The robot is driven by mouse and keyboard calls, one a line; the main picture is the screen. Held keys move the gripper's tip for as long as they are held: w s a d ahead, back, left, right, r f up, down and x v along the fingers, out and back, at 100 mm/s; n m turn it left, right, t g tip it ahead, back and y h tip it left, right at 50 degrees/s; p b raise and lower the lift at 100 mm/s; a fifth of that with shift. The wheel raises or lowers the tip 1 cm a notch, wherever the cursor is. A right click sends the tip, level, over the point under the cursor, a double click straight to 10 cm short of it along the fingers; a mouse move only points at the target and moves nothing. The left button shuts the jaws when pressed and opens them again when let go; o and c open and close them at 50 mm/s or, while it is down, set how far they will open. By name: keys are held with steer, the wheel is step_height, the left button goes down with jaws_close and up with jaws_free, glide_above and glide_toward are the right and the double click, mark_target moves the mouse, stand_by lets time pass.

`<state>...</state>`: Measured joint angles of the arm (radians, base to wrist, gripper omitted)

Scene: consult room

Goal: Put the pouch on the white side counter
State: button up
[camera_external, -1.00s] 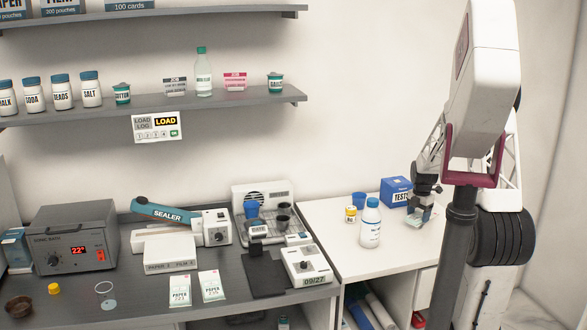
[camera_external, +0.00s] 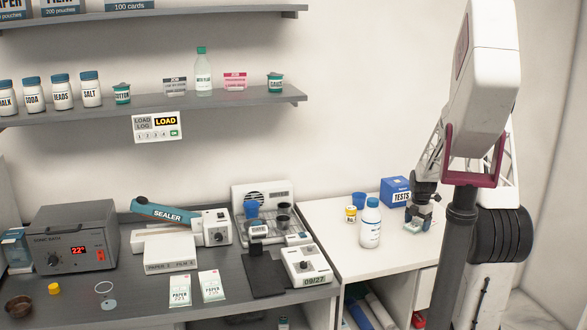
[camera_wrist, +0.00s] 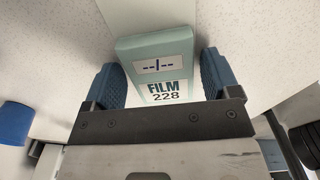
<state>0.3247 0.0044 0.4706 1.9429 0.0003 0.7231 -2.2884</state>
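The pouch (camera_wrist: 162,68) is pale mint, with a white label and the words "FILM 228" in the wrist view. Any small gap under the pouch is hidden.
A white bottle (camera_external: 370,226), a small yellow-labelled jar (camera_external: 351,214), a blue cup (camera_external: 358,200) and a blue TESTS box (camera_external: 395,191) stand left of my gripper. The counter's front right area is clear. The grey bench (camera_external: 225,303) holds equipment and two PAPER pouches.

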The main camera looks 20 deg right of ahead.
mark_target(417, 224)
steer(key=shift+o, duration=0.6)
step_height(417, 224, up, 12)
steer(key=shift+r, duration=0.15)
stand_by(0.4)
stand_by(0.4)
